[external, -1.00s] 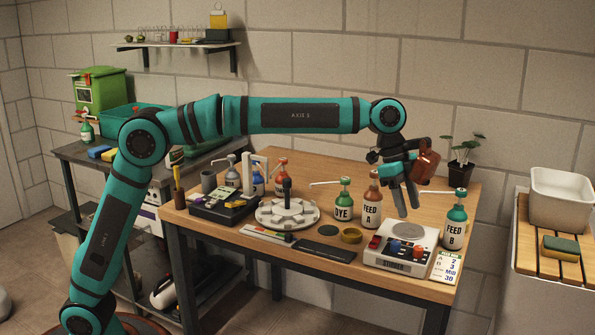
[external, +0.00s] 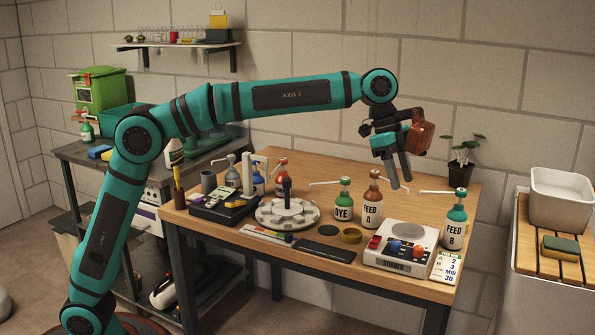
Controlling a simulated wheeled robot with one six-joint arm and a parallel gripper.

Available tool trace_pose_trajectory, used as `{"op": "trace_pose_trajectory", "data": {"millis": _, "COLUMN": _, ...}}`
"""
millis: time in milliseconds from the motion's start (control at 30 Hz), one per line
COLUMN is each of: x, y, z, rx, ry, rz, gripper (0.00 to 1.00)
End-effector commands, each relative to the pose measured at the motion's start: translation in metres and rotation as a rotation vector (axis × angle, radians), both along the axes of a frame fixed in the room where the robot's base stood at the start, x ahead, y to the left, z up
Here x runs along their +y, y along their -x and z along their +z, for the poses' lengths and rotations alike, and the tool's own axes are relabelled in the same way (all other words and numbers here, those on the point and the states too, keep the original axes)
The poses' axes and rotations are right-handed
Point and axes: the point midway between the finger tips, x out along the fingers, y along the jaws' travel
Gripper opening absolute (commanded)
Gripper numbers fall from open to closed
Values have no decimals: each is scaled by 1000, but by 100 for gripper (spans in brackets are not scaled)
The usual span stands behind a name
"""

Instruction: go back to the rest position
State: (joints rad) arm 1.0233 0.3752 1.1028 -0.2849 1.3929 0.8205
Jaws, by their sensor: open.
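My gripper (external: 401,174) is in the air above the right part of the wooden table (external: 300,160). Its two grey fingers point down, apart and with nothing between them. It hangs above and to the right of the FEED A bottle (external: 372,207) and above the stirrer (external: 400,247), touching neither. My arm reaches across from the lower left, over the table.
The DYE bottle (external: 343,207) stands beside FEED A. The FEED B bottle (external: 456,222) stands at the right edge. A potted seedling (external: 461,165) is at the back right. A white round carousel (external: 287,213) sits mid-table. The air around the gripper is clear.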

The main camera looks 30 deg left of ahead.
Motion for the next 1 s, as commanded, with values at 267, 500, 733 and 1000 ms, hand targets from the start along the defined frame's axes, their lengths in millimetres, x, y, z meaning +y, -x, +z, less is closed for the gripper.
{"op": "trace_pose_trajectory", "data": {"millis": 267, "x": 56, "y": -36, "z": 25, "rx": -35, "ry": 52, "rz": 137, "gripper": 45}}
{"op": "trace_pose_trajectory", "data": {"millis": 500, "x": 154, "y": -83, "z": 57, "rx": -98, "ry": 145, "rz": 364, "gripper": 45}}
{"op": "trace_pose_trajectory", "data": {"millis": 733, "x": 252, "y": -109, "z": 81, "rx": -162, "ry": 237, "rz": 574, "gripper": 45}}
{"op": "trace_pose_trajectory", "data": {"millis": 1000, "x": 365, "y": -118, "z": 100, "rx": -243, "ry": 352, "rz": 805, "gripper": 45}}
